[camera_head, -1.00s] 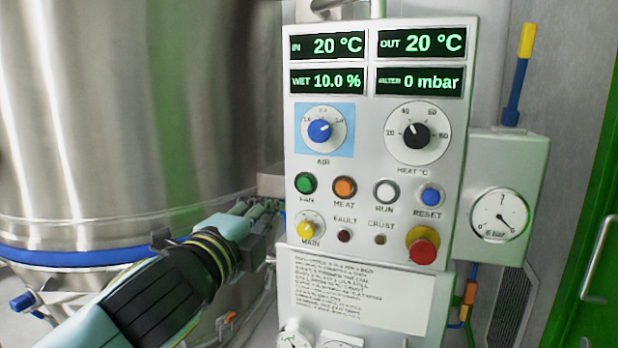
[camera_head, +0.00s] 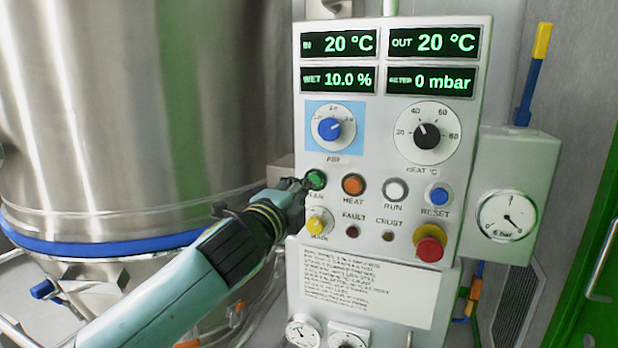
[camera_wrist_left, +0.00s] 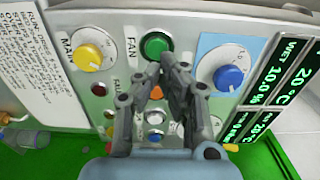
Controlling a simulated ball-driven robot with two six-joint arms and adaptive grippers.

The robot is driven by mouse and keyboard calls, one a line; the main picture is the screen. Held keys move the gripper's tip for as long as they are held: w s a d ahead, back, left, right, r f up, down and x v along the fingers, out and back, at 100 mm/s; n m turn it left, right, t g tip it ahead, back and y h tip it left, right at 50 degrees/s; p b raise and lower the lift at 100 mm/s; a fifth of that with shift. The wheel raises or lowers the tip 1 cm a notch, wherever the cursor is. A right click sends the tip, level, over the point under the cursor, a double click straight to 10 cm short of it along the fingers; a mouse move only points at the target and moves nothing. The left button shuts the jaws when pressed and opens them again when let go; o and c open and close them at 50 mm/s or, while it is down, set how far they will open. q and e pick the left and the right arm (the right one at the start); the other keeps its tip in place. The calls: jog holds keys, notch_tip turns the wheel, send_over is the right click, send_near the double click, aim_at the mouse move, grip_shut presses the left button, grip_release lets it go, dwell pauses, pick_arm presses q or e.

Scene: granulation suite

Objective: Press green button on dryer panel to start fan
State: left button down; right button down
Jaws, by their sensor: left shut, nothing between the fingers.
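The dryer panel (camera_head: 385,150) is a light grey box with displays, knobs and buttons. Its green FAN button (camera_head: 316,180) sits at the left end of the button row, beside the orange HEAT button (camera_head: 353,185). My left gripper (camera_head: 303,187) is shut and empty, with its fingertips right at the green button's lower left edge. In the left wrist view the green button (camera_wrist_left: 156,45) shows just beyond the fingertips (camera_wrist_left: 168,62); I cannot tell whether they touch it. The displays read 20 °C, 20 °C, 10.0 % and 0 mbar. My right gripper is not in view.
A yellow MAIN knob (camera_head: 319,222) is just below the gripper, and a blue AIR knob (camera_head: 330,128) is above. A red mushroom button (camera_head: 430,243) is at the panel's lower right. A large steel vessel (camera_head: 130,110) stands to the left; a pressure gauge (camera_head: 507,216) is at right.

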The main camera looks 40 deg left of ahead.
aim_at(314, 179)
pick_arm(q)
jog(key=shift+p+x, duration=0.4)
jog(key=shift+x, duration=1.9)
